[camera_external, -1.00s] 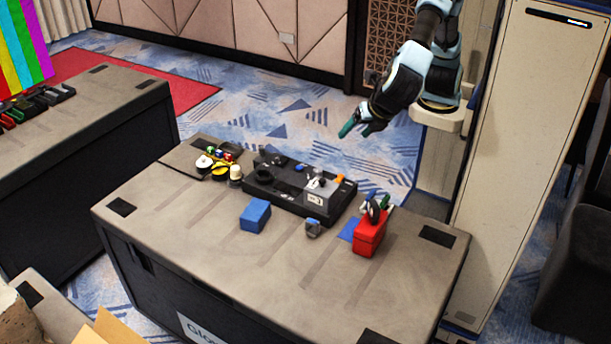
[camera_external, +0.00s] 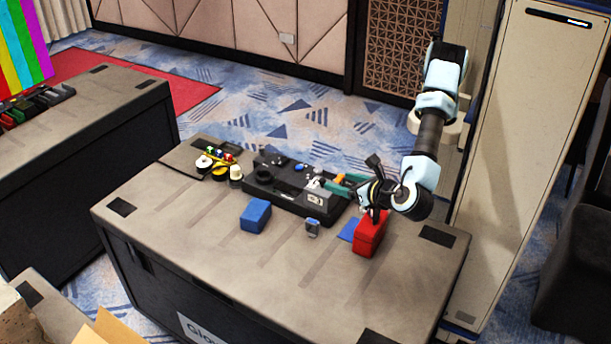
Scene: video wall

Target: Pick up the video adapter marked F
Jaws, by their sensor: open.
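I cannot read a letter F on anything at this size, so I cannot tell for certain which item is the video adapter marked F. A small grey-white box with a white label (camera_external: 316,200) stands at the right part of the black tray (camera_external: 272,196). Whether the fingers touch anything is unclear. My wrist hides part of the tray's right end and the objects behind the red case.
A blue box (camera_external: 256,215), a small grey item (camera_external: 312,228) and a red case (camera_external: 369,238) stand on the grey case top (camera_external: 200,238). Tape rolls (camera_external: 220,173) lie at the back left. The front of the top is mostly clear.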

